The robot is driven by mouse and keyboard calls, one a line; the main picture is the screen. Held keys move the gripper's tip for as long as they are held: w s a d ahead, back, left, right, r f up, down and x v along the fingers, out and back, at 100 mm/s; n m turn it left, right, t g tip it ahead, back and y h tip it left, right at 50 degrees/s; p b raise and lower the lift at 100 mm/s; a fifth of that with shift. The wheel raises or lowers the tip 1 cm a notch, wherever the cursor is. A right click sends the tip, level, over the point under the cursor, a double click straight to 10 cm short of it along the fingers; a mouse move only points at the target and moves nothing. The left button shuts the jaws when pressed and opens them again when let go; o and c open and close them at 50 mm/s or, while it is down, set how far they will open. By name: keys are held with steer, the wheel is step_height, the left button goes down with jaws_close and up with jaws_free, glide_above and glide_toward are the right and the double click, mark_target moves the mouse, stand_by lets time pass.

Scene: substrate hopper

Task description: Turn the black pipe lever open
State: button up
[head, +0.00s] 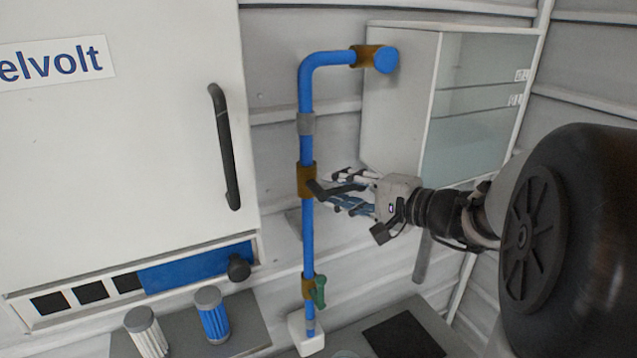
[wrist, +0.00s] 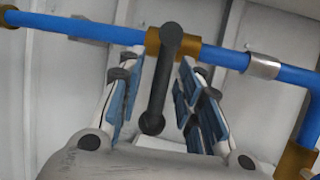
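The black pipe lever (head: 338,189) is on a brass fitting (head: 307,180) midway up the vertical blue pipe (head: 308,235). In the head view the lever points right from the pipe, toward my gripper (head: 352,192). In the wrist view the black lever (wrist: 160,85) runs from the brass fitting down between the two fingers of my gripper (wrist: 158,95). The fingers are spread, with a gap on both sides of the lever. The lever's free end lies near the palm. I see no clear contact.
A green valve handle (head: 319,291) is lower on the same pipe. A glass-fronted cabinet (head: 400,100) is behind, at right. A white cabinet door with a black handle (head: 225,147) is at left. A white and a blue ribbed cylinder (head: 213,315) stand below on a grey surface.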

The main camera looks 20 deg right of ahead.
jaws_close()
stand_by(0.3)
stand_by(0.5)
